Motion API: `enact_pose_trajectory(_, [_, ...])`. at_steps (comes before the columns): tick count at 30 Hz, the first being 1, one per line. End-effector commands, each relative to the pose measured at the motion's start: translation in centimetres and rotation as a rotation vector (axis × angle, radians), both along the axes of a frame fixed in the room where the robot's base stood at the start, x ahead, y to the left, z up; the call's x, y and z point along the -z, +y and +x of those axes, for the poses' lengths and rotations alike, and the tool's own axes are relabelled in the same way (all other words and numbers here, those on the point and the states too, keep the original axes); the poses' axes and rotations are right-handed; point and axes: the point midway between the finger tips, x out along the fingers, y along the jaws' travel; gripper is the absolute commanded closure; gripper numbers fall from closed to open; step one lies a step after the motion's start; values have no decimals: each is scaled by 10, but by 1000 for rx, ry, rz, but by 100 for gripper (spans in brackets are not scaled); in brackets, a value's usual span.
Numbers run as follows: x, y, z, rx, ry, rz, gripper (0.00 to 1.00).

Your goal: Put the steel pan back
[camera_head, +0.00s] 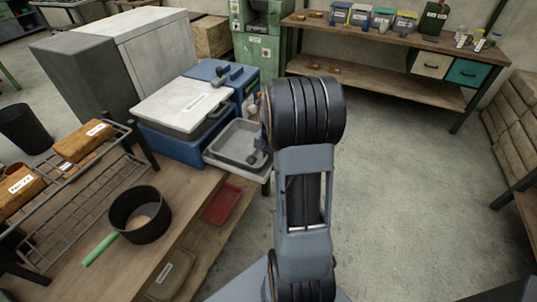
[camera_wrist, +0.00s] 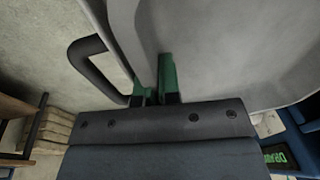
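The steel pan (camera_head: 239,143) is a shallow grey rectangular pan at the right end of the bench, in front of the blue unit. In the wrist view its smooth grey surface (camera_wrist: 230,60) fills the upper right, and a black loop handle (camera_wrist: 83,68) shows at the left. My gripper (camera_wrist: 158,88) has two green fingers close together, one on each side of the pan's pale edge, and looks shut on it. In the head view my arm hides the fingertips. I cannot tell whether the pan rests on something.
A blue unit with a pale lid (camera_head: 184,104) stands behind and left of the pan. A dark pot with a green handle (camera_head: 140,214) and a wire rack (camera_head: 92,205) are on the bench. A red tray (camera_head: 222,204) lies below. Floor (camera_head: 400,190) to the right is clear.

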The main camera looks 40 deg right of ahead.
Motion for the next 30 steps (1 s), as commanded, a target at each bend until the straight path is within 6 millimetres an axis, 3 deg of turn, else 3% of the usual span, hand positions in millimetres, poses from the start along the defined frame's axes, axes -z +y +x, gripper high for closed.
enact_pose_trajectory(11, [4, 0, 0, 0, -1, 0, 100])
enact_pose_trajectory(15, [3, 0, 0, 0, 0, 0, 85])
enact_pose_trajectory(22, [2, 0, 0, 0, 0, 0, 85])
enact_pose_trajectory(26, [-7, 0, 0, 0, -3, -2, 85])
enact_pose_trajectory(30, [-30, 1, -4, 0, -4, -3, 85])
